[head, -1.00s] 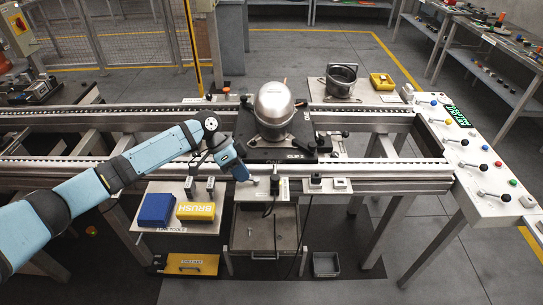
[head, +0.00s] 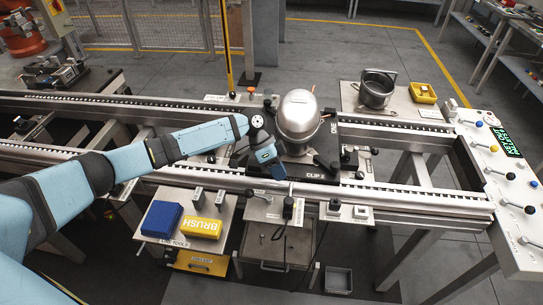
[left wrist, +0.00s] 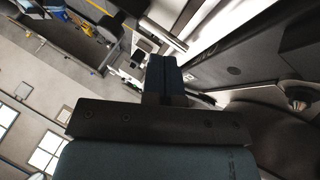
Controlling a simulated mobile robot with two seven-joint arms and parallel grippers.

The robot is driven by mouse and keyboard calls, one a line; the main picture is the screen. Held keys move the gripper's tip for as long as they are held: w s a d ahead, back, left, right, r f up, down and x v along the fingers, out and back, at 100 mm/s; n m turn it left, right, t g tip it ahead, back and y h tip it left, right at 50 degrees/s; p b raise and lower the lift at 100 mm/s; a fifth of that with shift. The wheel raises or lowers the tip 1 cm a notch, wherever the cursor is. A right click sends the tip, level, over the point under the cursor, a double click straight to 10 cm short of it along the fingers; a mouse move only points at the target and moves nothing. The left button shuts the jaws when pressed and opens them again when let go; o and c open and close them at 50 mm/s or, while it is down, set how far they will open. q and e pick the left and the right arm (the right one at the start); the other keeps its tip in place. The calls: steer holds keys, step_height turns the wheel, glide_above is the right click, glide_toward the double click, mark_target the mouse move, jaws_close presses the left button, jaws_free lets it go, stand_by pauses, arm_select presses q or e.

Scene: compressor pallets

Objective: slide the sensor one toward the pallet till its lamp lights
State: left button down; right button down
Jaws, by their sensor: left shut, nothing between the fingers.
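The pallet (head: 322,172) is a dark plate lettered CLIP on the conveyor, bearing a rounded metal compressor (head: 298,115). A small black upright device (head: 288,206) with a cable stands at the front rail below the pallet; I take it for sensor one, but its label is not readable. I cannot make out a lit lamp on it. My left gripper (head: 278,172) is shut and empty, its blue fingertips pointing down near the pallet's front left edge, just above and behind that device. Its shut fingers also show in the left wrist view (left wrist: 165,72). My right gripper is out of view.
Small boxes (head: 334,207) sit along the front rail to the right. The control panel (head: 505,190) with levers is at the right. A pot (head: 376,90) stands behind.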

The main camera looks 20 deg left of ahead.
mark_target(288, 198)
arm_select(q)
steer(key=shift+x, duration=1.05)
steer(key=s, duration=0.1)
steer(key=s+d, duration=0.1)
steer(key=p, duration=0.1)
steer(key=shift+s+d+r, duration=0.25)
steer(key=shift+s+d, duration=0.05)
steer(key=shift+s, duration=0.1)
steer(key=shift+s+d+f, duration=0.1)
steer(key=shift+s+d, duration=0.1)
steer(key=shift+s+d+p, duration=0.2)
steer(key=shift+s+p, duration=0.2)
steer(key=shift+p, duration=0.1)
steer(key=shift+s+d, duration=0.1)
steer(key=shift+s, duration=0.2)
steer(key=shift+w, duration=0.15)
